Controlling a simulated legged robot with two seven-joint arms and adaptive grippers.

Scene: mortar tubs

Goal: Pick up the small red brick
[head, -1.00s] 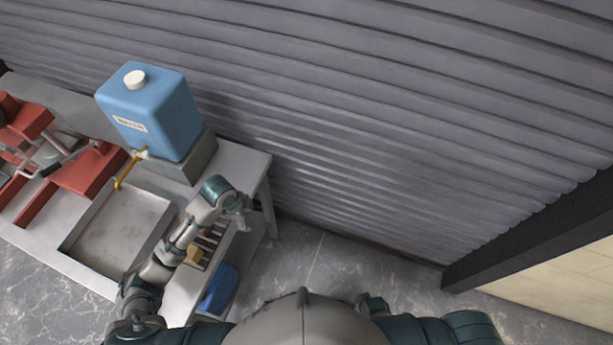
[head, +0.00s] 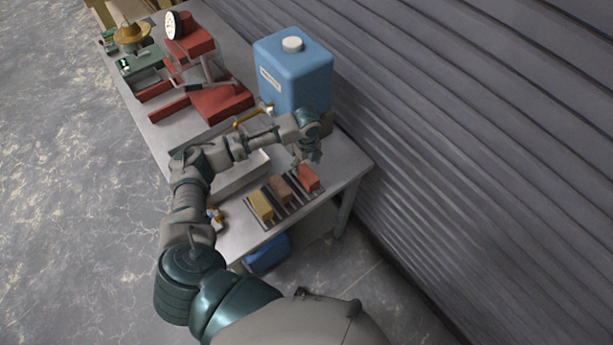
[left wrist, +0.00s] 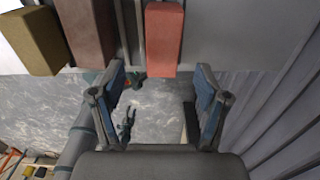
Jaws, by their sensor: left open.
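The small red brick (head: 307,177) lies on a slatted rack at the right end of a row of three bricks in the head view. In the left wrist view the red brick (left wrist: 164,38) is at the top centre, beyond the fingertips and between their lines. My left gripper (head: 311,157) hangs just above and behind the red brick, apart from it as far as I can tell. In the left wrist view its two fingers (left wrist: 158,82) are spread with nothing between them. My right gripper does not show.
A brownish brick (head: 281,188) and a yellow brick (head: 260,206) stand beside the red one on the rack (head: 300,207). A blue container (head: 294,72) stands behind my left forearm. Red machines (head: 222,103) fill the table's far part. A corrugated wall (head: 480,150) is at the right.

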